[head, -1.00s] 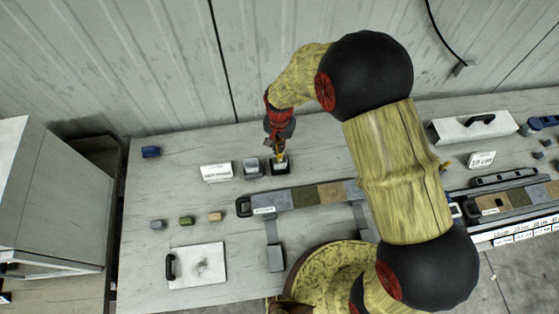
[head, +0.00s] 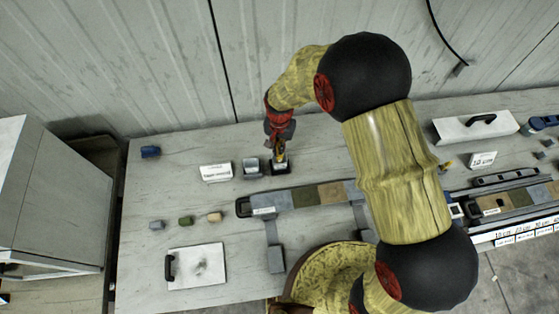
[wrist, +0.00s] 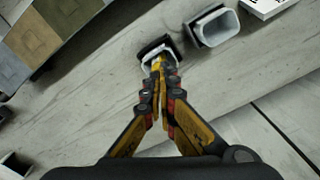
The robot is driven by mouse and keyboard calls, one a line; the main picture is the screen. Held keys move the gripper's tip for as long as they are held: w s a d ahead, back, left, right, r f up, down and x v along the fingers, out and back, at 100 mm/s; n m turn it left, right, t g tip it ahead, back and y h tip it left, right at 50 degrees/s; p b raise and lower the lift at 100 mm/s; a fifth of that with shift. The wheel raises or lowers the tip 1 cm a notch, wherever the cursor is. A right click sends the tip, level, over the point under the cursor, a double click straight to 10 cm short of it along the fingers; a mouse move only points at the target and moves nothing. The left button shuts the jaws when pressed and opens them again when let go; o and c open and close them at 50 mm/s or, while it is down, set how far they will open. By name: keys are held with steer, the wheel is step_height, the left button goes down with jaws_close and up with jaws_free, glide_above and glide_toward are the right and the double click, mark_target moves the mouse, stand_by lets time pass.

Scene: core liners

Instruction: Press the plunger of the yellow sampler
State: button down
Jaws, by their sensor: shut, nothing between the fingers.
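My gripper (head: 281,158) is shut, with its fingertips over a small dark-rimmed block (head: 283,168) near the back of the table. In the wrist view the fingertips (wrist: 157,70) are together at the pale inner part of this dark-rimmed block (wrist: 152,46). A little yellow shows right at the tips. I cannot tell whether it is the yellow sampler or finger colour, and no plunger can be made out. Whether the tips touch anything is unclear. A small yellowish thing (head: 446,166) also lies right of my arm, too small to identify.
A grey open-topped cup (head: 252,168) stands just left of the block, with a white label card (head: 215,172) beyond it. A long core tray (head: 310,196) lies in front. Small blocks (head: 186,220) and a white board (head: 197,265) are at the left. The wall is close behind.

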steer(key=shift+s+f, duration=0.1)
stand_by(0.3)
steer(key=shift+r+p, duration=1.9)
steer(key=shift+r, duration=1.65)
steer(key=shift+f, duration=0.1)
